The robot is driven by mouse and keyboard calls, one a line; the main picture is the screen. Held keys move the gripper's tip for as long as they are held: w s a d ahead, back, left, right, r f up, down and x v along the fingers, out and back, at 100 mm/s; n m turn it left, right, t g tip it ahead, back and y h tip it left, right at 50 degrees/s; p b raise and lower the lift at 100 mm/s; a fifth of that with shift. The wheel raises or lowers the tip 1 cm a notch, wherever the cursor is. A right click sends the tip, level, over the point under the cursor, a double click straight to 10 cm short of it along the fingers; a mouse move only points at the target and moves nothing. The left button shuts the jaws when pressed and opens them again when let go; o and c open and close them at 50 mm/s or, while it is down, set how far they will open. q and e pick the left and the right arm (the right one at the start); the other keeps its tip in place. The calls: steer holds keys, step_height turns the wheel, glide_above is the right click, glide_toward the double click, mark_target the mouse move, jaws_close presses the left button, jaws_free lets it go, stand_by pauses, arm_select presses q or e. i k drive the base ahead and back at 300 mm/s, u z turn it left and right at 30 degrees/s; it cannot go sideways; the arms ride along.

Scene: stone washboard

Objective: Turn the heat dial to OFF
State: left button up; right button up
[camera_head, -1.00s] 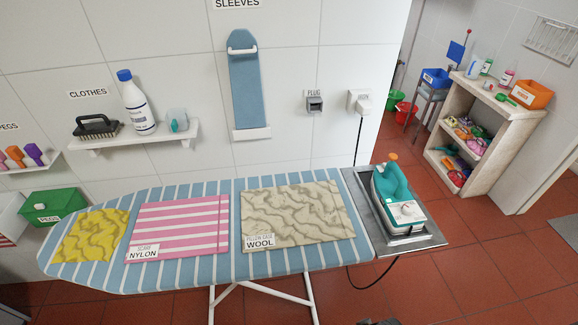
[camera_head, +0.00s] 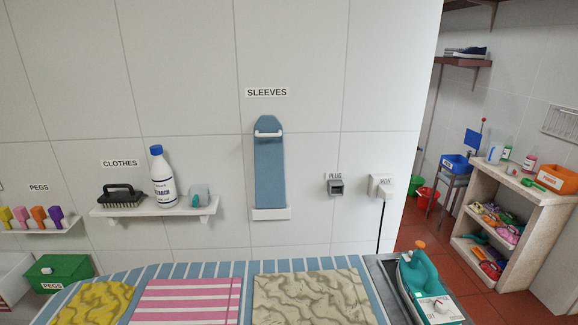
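The green and white iron (camera_head: 420,278) stands on the metal rest (camera_head: 386,276) at the right end of the ironing board. Its heat dial (camera_head: 440,307) is a pale round knob with a small red mark, on a white panel at the near end of the iron, low in the view. Small lettering beside the dial appears to include OFF, but I cannot read the dial's setting with certainty. Neither of my grippers is in view.
The striped ironing board (camera_head: 247,291) bears yellow, pink-striped and beige cloths. A black cord runs from the iron plug (camera_head: 381,187) on the wall down behind the board. A shelf (camera_head: 156,212) holds a brush and a bottle. Stone shelves (camera_head: 520,205) stand at right.

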mark_target(441, 306)
steer(key=z, duration=3.55)
steer(key=k, duration=1.1)
steer(key=u, duration=0.45)
